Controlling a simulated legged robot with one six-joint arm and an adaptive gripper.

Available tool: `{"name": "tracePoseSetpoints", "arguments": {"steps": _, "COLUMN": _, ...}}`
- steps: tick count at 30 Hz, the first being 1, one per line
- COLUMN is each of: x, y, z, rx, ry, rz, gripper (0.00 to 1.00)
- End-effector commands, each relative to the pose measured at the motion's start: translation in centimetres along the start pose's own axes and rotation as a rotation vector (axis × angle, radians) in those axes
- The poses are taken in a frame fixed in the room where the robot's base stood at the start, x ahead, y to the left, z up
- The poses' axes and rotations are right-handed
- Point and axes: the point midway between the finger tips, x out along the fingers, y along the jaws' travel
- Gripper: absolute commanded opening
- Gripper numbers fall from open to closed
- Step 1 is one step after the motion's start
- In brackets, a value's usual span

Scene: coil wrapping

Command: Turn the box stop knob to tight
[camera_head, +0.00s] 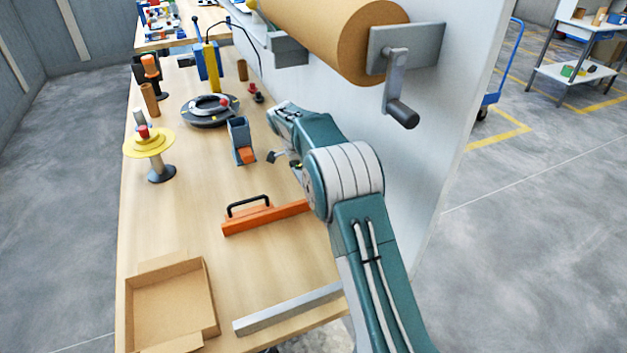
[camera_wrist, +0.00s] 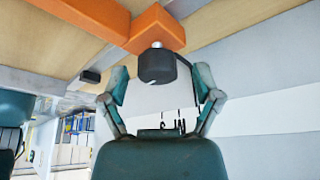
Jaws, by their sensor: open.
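The orange box stop (camera_head: 265,217) lies across the wooden table in the head view, with a black handle (camera_head: 248,203) on it. Its right end is hidden behind my arm. In the wrist view the end of the orange bar (camera_wrist: 158,28) carries a dark round knob (camera_wrist: 157,66) on a short metal stem. My gripper (camera_wrist: 161,86) is open, with one finger to each side of the knob in the picture. I see no finger touching the knob. The knob's tight mark cannot be read. In the head view the knob is hidden, and the gripper's fingers are mostly hidden.
An open cardboard box (camera_head: 172,303) sits at the table's near left. A metal bar (camera_head: 288,309) lies at the near edge. A grey wall panel (camera_head: 440,120) with a brown roll (camera_head: 335,35) and crank rises at the right. A tape dispenser (camera_head: 241,141) stands beyond the box stop.

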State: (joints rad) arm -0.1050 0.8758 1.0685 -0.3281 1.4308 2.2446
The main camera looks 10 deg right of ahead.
Motion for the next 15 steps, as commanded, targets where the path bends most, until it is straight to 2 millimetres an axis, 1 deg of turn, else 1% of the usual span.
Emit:
{"name": "tracePoseSetpoints", "arguments": {"steps": 4, "x": -0.1, "y": 0.0, "z": 0.1, "rx": -0.001, "ry": 0.000, "rz": -0.001, "gripper": 0.82}}
{"name": "tracePoseSetpoints", "arguments": {"steps": 7, "x": -0.8, "y": 0.0, "z": 0.1, "rx": -0.001, "ry": -0.001, "rz": -0.002, "gripper": 0.82}}
{"name": "tracePoseSetpoints", "arguments": {"steps": 11, "x": -3.0, "y": -0.1, "z": 0.1, "rx": 0.000, "ry": -0.003, "rz": -0.004, "gripper": 0.82}}
{"name": "tracePoseSetpoints", "arguments": {"steps": 15, "x": -5.8, "y": -0.1, "z": 0.2, "rx": -0.001, "ry": -0.002, "rz": -0.004, "gripper": 0.82}}
